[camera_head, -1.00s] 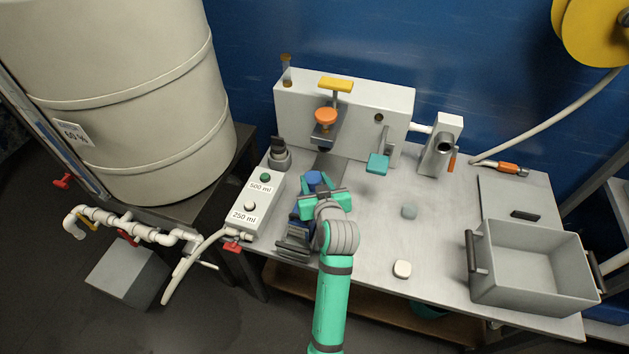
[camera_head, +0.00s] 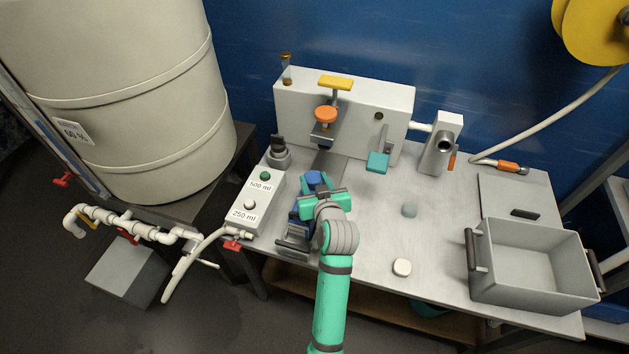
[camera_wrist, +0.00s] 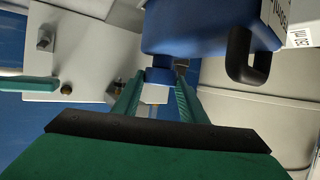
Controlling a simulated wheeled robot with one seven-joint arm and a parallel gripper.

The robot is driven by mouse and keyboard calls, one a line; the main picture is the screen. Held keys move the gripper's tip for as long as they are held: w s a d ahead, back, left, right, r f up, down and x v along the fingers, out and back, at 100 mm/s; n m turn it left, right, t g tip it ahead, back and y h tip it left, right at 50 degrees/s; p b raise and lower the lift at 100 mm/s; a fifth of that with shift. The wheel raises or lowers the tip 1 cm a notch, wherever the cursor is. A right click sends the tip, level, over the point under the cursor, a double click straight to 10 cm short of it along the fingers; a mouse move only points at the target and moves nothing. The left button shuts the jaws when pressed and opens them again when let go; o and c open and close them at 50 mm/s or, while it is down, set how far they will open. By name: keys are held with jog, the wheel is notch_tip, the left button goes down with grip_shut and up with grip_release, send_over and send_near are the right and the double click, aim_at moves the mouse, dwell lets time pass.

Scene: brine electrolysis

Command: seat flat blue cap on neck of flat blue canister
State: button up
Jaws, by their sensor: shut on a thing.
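My gripper (camera_head: 315,187) is shut on the blue cap (camera_wrist: 160,75), which sits between its teal fingertips in the wrist view. The blue canister (camera_wrist: 205,25) with its black loop handle (camera_wrist: 250,58) fills the top of the wrist view, close by the cap. The cap is in line with the canister's neck end; whether it touches or sits down on the neck cannot be told. In the head view my gripper and arm cover much of the canister (camera_head: 301,212), and blue (camera_head: 316,178) shows at the fingertips.
The button box (camera_head: 257,200) with volume labels stands left of my gripper. A white fixture (camera_head: 390,100) with an orange knob (camera_head: 326,115) stands behind. A grey bin (camera_head: 530,295) is at the right. The bench (camera_head: 375,235) right of my arm is mostly clear, with two small blocks.

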jog(key=shift+f, duration=0.75)
dwell(0.7)
jog(key=shift+a+f, duration=0.1)
jog(key=o, duration=1.1)
jog(key=shift+w+r, duration=0.1)
jog(key=shift+r, duration=3.4)
